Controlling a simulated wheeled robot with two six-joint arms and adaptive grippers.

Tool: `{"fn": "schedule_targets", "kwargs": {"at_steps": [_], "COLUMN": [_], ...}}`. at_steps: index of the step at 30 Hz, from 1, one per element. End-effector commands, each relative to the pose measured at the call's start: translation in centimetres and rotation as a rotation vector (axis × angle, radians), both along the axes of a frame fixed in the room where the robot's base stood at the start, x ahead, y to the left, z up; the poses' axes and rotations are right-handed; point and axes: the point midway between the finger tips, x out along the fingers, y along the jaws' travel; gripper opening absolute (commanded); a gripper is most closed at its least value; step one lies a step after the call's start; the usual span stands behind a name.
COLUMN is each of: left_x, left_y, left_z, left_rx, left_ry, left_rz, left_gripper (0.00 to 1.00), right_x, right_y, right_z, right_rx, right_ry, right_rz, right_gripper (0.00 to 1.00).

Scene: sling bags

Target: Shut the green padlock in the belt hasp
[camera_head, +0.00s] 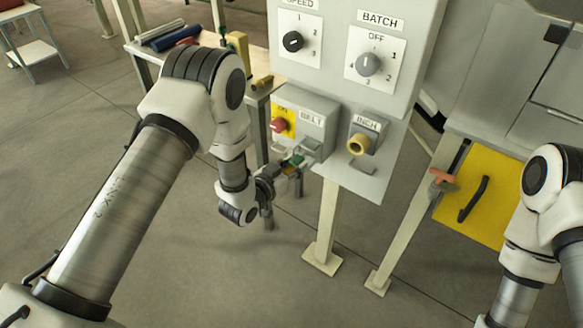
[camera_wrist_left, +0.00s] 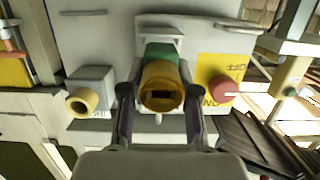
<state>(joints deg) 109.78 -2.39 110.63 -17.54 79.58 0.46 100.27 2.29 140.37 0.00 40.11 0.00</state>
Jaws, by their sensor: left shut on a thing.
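The green padlock (camera_head: 297,160) is in my left gripper (camera_head: 291,168), close to the belt box (camera_head: 311,114) on the grey panel. In the left wrist view the padlock's green body (camera_wrist_left: 162,54) lies behind its brass end (camera_wrist_left: 162,90), which has a dark slot and faces the camera. The two dark fingers of my left gripper (camera_wrist_left: 159,112) stand on either side of it. A grey hasp part (camera_wrist_left: 158,31) shows just beyond the padlock. The shackle is hidden, so I cannot tell whether it passes through the hasp. My right gripper is out of view.
Above are the SPEED knob (camera_head: 292,41) and BATCH knob (camera_head: 368,64). A bench (camera_head: 262,92) stands behind left. Open floor lies below the panel.

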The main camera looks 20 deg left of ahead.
Motion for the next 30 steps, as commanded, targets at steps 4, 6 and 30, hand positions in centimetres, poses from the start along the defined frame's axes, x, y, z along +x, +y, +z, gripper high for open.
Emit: {"fn": "schedule_targets", "kwargs": {"at_steps": [4,6,30], "left_x": [0.5,0.8,3.5], "left_y": [-0.2,-0.3,-1.3], "left_z": [0.0,0.0,0.0], "left_rx": [0.000,0.000,0.002], "left_ry": [-0.002,-0.002,-0.002], "left_rz": [0.000,0.000,0.000], "left_gripper": [0.00,0.00,0.00], "right_x": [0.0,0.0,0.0], "right_y": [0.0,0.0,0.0], "right_z": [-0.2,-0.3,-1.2], "right_rx": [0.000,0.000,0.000], "right_ry": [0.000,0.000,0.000], "right_rz": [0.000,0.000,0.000], "right_gripper": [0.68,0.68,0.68]}}
